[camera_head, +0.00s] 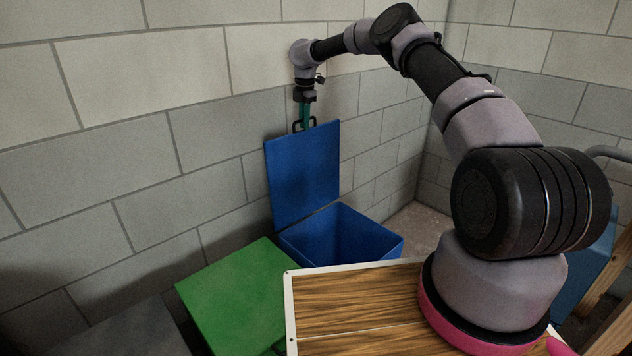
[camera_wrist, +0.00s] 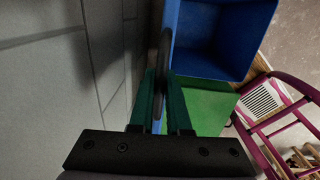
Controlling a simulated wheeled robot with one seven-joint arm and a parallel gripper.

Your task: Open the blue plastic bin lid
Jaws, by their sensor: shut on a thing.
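The blue bin (camera_head: 365,235) stands against the block wall, and its inside also shows in the wrist view (camera_wrist: 212,40). Its blue lid (camera_head: 303,175) is swung up, standing nearly upright at the wall side, so the bin's mouth is uncovered. My gripper (camera_head: 304,122) is at the lid's top edge, pointing down. In the wrist view its green fingers (camera_wrist: 161,95) are shut on the dark lid handle (camera_wrist: 165,55). The exact contact is partly hidden between the fingers.
A green lid (camera_head: 240,295) lies flat beside the blue bin, with a dark grey one (camera_head: 137,332) further left. The wood-topped surface (camera_head: 345,305) of my base is in front. The block wall (camera_head: 200,140) is close behind the raised lid. Bare floor (camera_head: 420,222) shows right of the bin.

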